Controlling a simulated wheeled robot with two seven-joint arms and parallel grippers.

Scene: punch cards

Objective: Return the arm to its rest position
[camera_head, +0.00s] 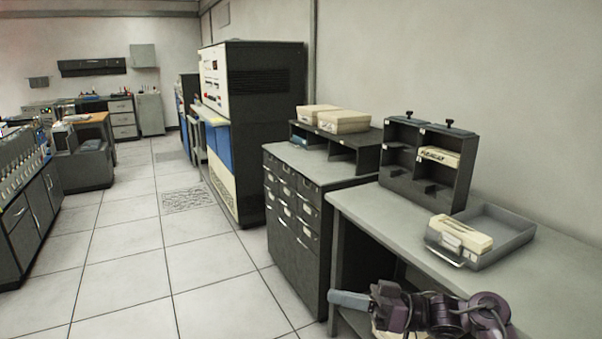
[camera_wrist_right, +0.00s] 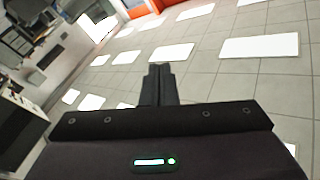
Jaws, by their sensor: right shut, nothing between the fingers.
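My right arm (camera_head: 440,312) is folded low at the bottom right of the head view, in front of the grey table's front edge. My right gripper (camera_head: 350,300) points left, clear of the table. In the right wrist view, the right gripper (camera_wrist_right: 158,85) is shut with its fingers together and nothing between them; beyond it is tiled floor. My left gripper is in neither view.
The grey table (camera_head: 555,280) holds a grey tray (camera_head: 510,240) with a cream card box (camera_head: 460,235) and a dark compartment rack (camera_head: 400,180) with another cream box (camera_head: 438,156). A drawer cabinet (camera_head: 292,225) stands left of it. The tiled floor (camera_head: 130,270) is open.

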